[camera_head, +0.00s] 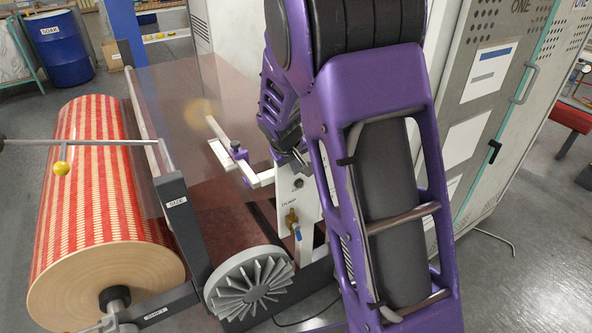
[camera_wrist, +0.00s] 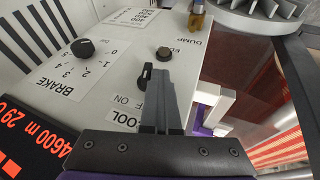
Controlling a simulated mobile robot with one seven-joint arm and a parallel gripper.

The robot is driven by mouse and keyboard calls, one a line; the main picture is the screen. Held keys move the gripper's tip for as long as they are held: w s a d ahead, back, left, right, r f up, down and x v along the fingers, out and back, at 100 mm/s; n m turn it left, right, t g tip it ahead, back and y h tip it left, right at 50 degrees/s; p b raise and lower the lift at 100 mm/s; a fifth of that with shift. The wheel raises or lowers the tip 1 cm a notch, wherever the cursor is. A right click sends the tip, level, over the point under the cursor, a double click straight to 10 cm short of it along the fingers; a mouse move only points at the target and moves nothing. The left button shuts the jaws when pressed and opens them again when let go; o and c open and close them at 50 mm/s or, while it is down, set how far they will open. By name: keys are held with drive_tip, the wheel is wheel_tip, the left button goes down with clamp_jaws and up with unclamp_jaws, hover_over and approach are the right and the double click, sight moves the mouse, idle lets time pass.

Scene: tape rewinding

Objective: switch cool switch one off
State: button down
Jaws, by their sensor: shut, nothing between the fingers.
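The cool switch (camera_wrist: 145,76) is a small black rotary switch on a grey-white control panel (camera_wrist: 112,95), beside printed ON and COOL labels in the wrist view. Its exact setting is hard to read. My gripper (camera_wrist: 168,76) is shut and empty, with its fingertips just right of the switch and partly in front of the panel. I cannot tell whether they touch the switch. In the head view my gripper (camera_head: 300,160) is small and partly hidden by my purple arm, close to the panel (camera_head: 297,190); the switch is not discernible there.
A BRAKE knob (camera_wrist: 82,47) and a small dark knob (camera_wrist: 163,53) share the panel. A brass valve (camera_wrist: 197,16) is beyond them. A red digital display (camera_wrist: 30,145) lies left. The striped roll (camera_head: 90,170) and grey finned wheel (camera_head: 250,283) are left of my arm; cabinets (camera_head: 480,110) stand right.

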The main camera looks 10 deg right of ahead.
drive_tip(key=shift+r, duration=0.1)
drive_tip(key=shift+r+p, duration=0.45)
drive_tip(key=shift+r, duration=0.3)
